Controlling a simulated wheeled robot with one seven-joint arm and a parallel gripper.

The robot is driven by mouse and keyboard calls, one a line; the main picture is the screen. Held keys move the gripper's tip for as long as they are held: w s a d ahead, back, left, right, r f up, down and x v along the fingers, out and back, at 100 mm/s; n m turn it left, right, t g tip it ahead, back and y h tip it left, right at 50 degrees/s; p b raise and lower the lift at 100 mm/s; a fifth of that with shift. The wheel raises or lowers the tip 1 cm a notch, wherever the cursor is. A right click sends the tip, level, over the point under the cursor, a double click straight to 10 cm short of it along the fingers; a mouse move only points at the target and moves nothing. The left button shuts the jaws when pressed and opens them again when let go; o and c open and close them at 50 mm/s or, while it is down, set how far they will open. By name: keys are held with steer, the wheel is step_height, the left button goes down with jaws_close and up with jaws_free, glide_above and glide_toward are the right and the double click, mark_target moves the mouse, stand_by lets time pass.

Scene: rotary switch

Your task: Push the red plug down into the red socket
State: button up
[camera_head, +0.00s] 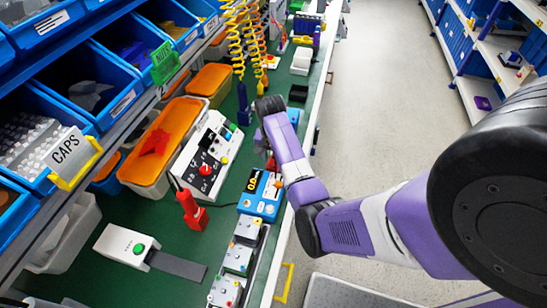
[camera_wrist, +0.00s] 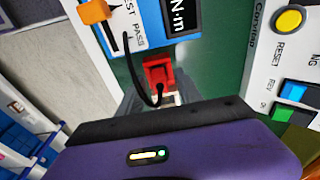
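A red block with a black cable (camera_wrist: 158,72) shows in the wrist view, just beyond my gripper (camera_wrist: 158,100). The cable loops from it towards the blue device. I cannot separate plug from socket here, nor tell whether they are joined. A small red patch (camera_head: 270,163) shows beside my arm in the head view.
The blue device (camera_head: 262,193) with a display is close to the red block. A white control panel (camera_head: 205,160) stands beside it. A red tool-like piece (camera_head: 190,210) stands on the green bench. Bins line the left; the grey floor (camera_head: 390,110) lies right of the bench edge.

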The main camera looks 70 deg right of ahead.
mark_target(273, 160)
steer(key=shift+a+r+b, duration=0.2)
steer(key=shift+a+r, duration=0.05)
steer(key=shift+r, duration=1.7)
steer(key=shift+a+r+b, duration=0.15)
steer(key=shift+a+r, duration=0.05)
steer(key=shift+r, duration=1.7)
